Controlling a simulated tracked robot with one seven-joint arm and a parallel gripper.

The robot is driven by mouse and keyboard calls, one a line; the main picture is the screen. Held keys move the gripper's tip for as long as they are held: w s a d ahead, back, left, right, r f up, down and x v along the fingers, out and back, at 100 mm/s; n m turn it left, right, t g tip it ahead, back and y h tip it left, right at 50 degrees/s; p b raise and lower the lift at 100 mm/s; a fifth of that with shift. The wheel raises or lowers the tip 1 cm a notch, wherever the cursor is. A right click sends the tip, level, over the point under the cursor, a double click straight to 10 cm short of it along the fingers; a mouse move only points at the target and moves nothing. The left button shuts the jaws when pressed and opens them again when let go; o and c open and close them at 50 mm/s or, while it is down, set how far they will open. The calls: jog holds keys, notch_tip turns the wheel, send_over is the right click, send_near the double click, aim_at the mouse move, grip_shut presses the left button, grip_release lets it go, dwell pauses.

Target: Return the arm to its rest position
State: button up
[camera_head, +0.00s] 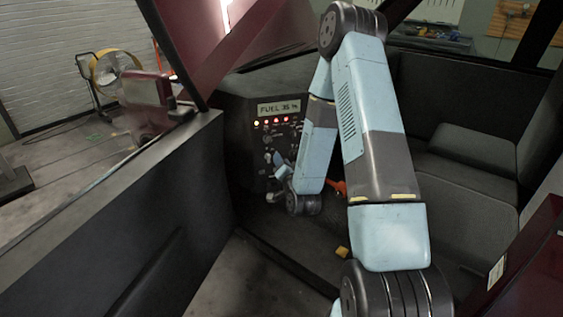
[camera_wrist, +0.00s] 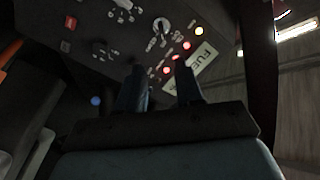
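My arm (camera_head: 375,150) reaches from the lower right of the head view up and over into a vehicle cab, then folds down in front of a dark control panel (camera_head: 245,125). My gripper (camera_wrist: 160,74) shows in the wrist view with its two dark fingers apart and nothing between them. In the head view the gripper end is small and partly hidden near the panel's lower switches. The panel also fills the top of the wrist view (camera_wrist: 115,45), beyond the fingertips. Whether the gripper touches it cannot be told.
A "FUEL 35 %" display (camera_head: 279,108) sits above lit red and yellow lamps. An orange-red object (camera_head: 338,187) is behind the arm. A small yellow piece (camera_head: 342,252) lies on the floor. Dark seats (camera_head: 465,165) stand right; a door panel (camera_head: 130,225) stands left.

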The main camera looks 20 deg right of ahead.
jog(key=s+r+n+g, duration=0.3)
jog(key=r, duration=0.6)
jog(key=s+r+n+g, duration=0.3)
jog(key=r, duration=0.7)
jog(key=s+r+n+g, duration=0.1)
jog(key=s+r+g, duration=0.2)
jog(key=s, duration=1.1)
jog(key=s+r+n+g, duration=0.1)
jog(key=s+r+g, duration=0.2)
jog(key=s+r, duration=0.5)
jog(key=s, duration=0.6)
jog(key=shift+s+d+n, duration=0.2)
jog(key=shift+d+n, duration=0.15)
jog(key=shift+n, duration=0.05)
jog(key=shift+o, duration=0.2)
